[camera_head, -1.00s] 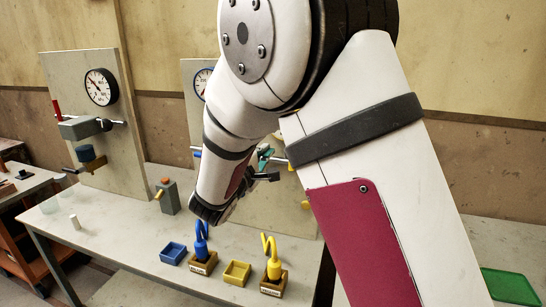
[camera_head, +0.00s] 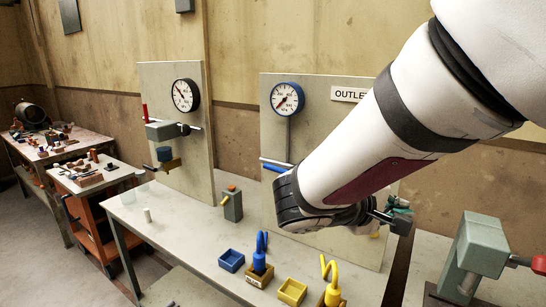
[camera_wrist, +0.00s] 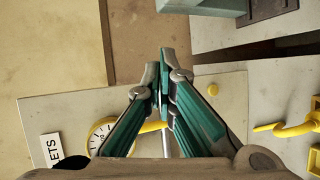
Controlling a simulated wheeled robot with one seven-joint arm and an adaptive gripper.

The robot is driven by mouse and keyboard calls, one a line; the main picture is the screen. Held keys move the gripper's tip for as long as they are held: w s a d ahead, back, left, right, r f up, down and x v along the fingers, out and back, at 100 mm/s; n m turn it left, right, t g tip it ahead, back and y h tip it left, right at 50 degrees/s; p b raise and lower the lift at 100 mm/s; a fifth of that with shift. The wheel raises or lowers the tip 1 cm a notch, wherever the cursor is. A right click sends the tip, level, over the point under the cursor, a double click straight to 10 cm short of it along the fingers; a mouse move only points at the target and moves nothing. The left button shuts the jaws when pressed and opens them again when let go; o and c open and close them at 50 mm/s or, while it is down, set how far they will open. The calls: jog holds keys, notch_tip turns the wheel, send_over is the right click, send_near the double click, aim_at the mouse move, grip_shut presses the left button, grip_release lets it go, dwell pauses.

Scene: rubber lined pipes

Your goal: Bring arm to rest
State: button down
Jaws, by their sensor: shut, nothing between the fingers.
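My arm crosses the upper right of the head view and slopes down to the left, then bends at a dark joint. My gripper (camera_head: 398,214) is to the right of that joint, in front of the outlet board (camera_head: 270,130). In the wrist view my gripper (camera_wrist: 163,68) has its teal fingers closed together at the tips, with nothing between them. The gripper appears clear of the table, the boards and the tools. Part of the outlet board is hidden behind my arm.
The table (camera_head: 180,222) holds blue (camera_head: 231,261) and yellow (camera_head: 292,291) trays, a blue hooked tool (camera_head: 260,255) and a yellow one (camera_head: 331,280). A grey-green device (camera_head: 476,250) stands at right. A second gauge board (camera_head: 180,110) stands at left. Floor at left is open.

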jog(key=s+d+f+m+g+y, duration=0.1)
jog(key=s+d+m+g+y, duration=0.15)
jog(key=s, duration=0.45)
jog(key=s+d+f+m+g+y, duration=0.1)
jog(key=s+f+m+g+y, duration=0.15)
jog(key=s, duration=0.45)
jog(key=s+a+r+m+t+y, duration=0.1)
jog(key=s+a+t+y, duration=0.2)
jog(key=s+a+y, duration=0.2)
jog(key=shift+s+a+r+y, duration=0.15)
jog(key=shift+a+r+y, duration=0.15)
jog(key=shift+a+y, duration=1.05)
jog(key=shift+a+h, duration=0.25)
